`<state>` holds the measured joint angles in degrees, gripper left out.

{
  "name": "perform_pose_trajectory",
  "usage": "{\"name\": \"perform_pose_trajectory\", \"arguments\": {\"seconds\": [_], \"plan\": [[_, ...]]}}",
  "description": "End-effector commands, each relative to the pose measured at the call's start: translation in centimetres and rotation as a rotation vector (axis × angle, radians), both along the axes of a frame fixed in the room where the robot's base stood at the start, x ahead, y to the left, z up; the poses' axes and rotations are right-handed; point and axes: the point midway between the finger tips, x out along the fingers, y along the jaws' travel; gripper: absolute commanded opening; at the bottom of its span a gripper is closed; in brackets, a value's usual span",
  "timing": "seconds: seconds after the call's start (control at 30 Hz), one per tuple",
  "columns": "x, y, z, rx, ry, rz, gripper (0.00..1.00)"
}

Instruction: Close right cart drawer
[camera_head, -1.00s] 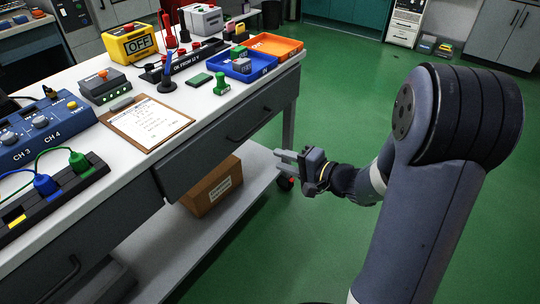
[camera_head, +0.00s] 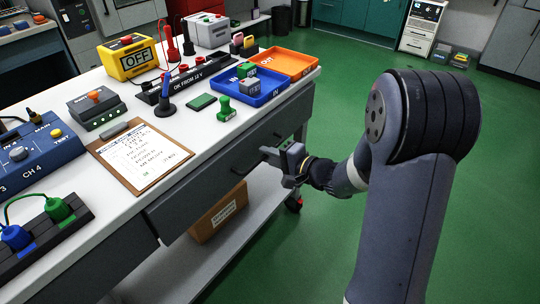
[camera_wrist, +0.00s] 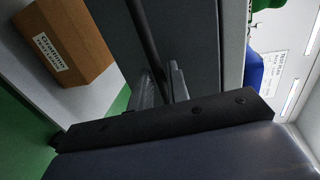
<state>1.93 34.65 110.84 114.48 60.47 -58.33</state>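The right cart drawer (camera_head: 205,183) is a grey front under the white cart top. Its left end appears to stand slightly proud of the neighbouring front; its inside is hidden. Its dark bar handle (camera_wrist: 143,35) crosses the wrist view from the top. My gripper (camera_head: 276,168) is at the drawer front, by the handle. In the wrist view, my gripper's fingers (camera_wrist: 162,88) lie on both sides of the bar. I cannot tell whether they press on it.
A cardboard box (camera_head: 218,214) stands on the lower shelf (camera_head: 240,235). The cart top holds a clipboard (camera_head: 140,157), a blue tray (camera_head: 262,95), an orange tray (camera_head: 290,65) and several devices. Green floor (camera_head: 310,250) to the right of the cart is clear.

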Motion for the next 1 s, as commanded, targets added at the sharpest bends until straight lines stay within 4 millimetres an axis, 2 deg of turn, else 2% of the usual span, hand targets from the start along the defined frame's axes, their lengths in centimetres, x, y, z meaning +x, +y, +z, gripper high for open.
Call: {"name": "perform_pose_trajectory", "arguments": {"seconds": [0.03, 0.2, 0.67, 1.0], "plan": [[0.0, 0.0, 0.0, 0.0, 0.0, 0.0, 0.12], [0.0, 0.0, 0.0, 0.0, 0.0, 0.0, 0.0], [0.0, 0.1, -0.1, 0.0, 0.0, 0.001, 0.0], [1.2, 1.6, -0.3, -0.002, -0.002, 0.002, 0.0]]}}
